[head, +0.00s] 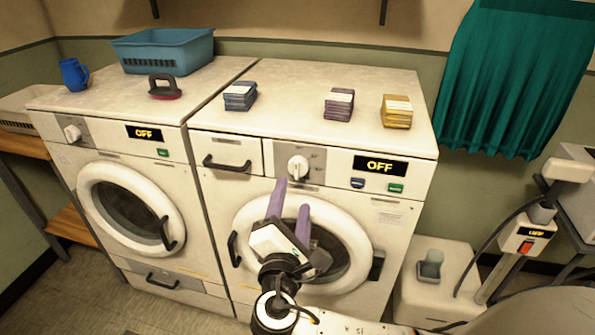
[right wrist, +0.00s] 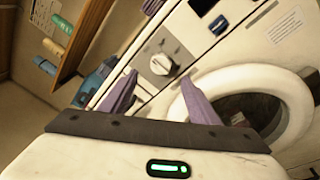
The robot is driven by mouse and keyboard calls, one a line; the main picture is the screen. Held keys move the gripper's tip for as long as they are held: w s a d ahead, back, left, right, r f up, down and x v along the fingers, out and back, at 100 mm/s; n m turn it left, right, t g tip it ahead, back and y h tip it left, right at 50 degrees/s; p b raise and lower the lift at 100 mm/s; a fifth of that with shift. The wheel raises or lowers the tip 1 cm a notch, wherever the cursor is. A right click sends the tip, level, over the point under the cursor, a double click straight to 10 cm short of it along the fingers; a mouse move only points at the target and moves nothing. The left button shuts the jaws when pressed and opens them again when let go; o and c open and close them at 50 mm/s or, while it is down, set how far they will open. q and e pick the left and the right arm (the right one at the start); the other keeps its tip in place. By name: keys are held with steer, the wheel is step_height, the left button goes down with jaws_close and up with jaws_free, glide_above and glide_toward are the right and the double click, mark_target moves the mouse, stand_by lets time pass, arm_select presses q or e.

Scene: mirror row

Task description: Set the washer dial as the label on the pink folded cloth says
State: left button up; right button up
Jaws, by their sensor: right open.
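The right washer (head: 227,178) has a round white dial (head: 298,168) on its panel; the dial also shows in the right wrist view (right wrist: 161,65). Its display (head: 380,166) reads OFF. The left washer (head: 62,157) has its own white dial (head: 72,133) and also reads OFF. A mauve-pink folded cloth stack (head: 339,109) with a pale label lies on the right washer's top; the label's writing is too small to read. My right gripper (head: 291,198) is open and empty, with purple fingers, just below the right dial and apart from it. My left gripper is not in view.
Blue (head: 240,100) and yellow (head: 397,117) folded stacks flank the pink one. A teal basket (head: 165,55), blue jug (head: 74,73) and dark-handled object (head: 164,91) stand on the left washer. A drawer (head: 226,154) lies left of the right dial; the round door (head: 345,225) is below.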

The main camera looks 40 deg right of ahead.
mark_target(298, 172)
steer(key=p+x, duration=0.1)
steer(key=x, duration=0.8)
steer(key=shift+w+d, duration=0.25)
steer(key=shift+d, duration=0.05)
steer(key=shift+f, duration=0.1)
steer(key=c, duration=1.1)
